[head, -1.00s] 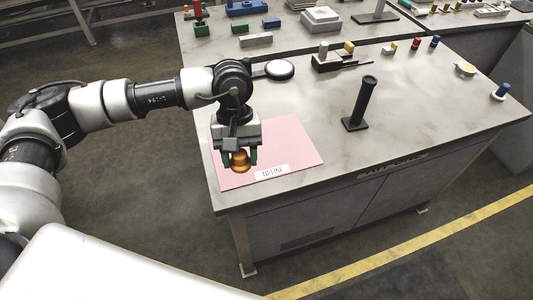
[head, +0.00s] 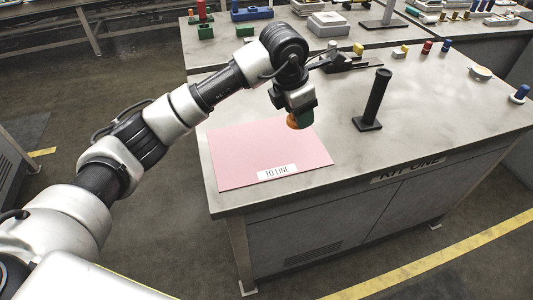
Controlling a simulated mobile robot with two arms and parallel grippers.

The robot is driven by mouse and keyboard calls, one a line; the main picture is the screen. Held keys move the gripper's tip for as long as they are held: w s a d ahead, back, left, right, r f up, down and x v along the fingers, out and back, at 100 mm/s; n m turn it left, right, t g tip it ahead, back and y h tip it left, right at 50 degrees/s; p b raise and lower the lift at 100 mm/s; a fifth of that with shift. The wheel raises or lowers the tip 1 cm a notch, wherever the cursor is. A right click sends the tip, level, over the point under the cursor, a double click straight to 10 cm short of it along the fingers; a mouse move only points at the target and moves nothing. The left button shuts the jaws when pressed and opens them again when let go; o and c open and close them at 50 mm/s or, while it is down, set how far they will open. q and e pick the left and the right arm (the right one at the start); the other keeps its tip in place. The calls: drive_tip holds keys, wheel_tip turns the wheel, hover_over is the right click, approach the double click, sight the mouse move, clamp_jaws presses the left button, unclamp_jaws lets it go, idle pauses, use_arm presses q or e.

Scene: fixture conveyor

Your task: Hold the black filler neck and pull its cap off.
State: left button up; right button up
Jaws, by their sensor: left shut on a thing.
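The black filler neck (head: 375,97) stands upright on its dark square base on the grey table (head: 440,130), right of the pink mat. Its top end is dark, and I cannot tell a separate cap there. My left gripper (head: 300,117) is shut on an orange rounded piece (head: 293,121), mostly hidden by the fingers. It is left of the filler neck and apart from it, over the mat's upper right corner. I cannot tell whether the piece is a cap. My right gripper is not in view.
The pink mat (head: 240,155) with a white label (head: 277,172) lies bare at the table's front left. A dark fixture (head: 345,62) stands behind the gripper. Small coloured parts line the back right edge. The table right of the neck is clear.

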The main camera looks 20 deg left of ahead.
use_arm(q)
drive_tip(key=w+n, duration=0.1)
drive_tip(key=n, duration=0.1)
drive_tip(key=d+f+n+b, duration=0.1)
drive_tip(key=n, duration=0.1)
drive_tip(key=shift+w+d+t+y, duration=0.15)
drive_tip(key=shift+w+t+y, duration=0.25)
drive_tip(key=n+b, duration=0.1)
drive_tip(key=n, duration=0.2)
drive_tip(key=y+p, duration=0.1)
hover_over(265, 136)
drive_tip(key=s, duration=0.1)
drive_tip(key=shift+n, duration=0.3)
wheel_tip(265, 136, down, 7)
drive_tip(key=shift+f, duration=0.1)
wheel_tip(265, 136, down, 4)
drive_tip(key=shift+r+p, duration=0.15)
drive_tip(key=shift+p, duration=0.15)
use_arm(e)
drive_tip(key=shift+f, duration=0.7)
use_arm(q)
drive_tip(key=shift+f, duration=0.2)
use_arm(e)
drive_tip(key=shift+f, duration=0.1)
use_arm(q)
drive_tip(key=o, duration=1)
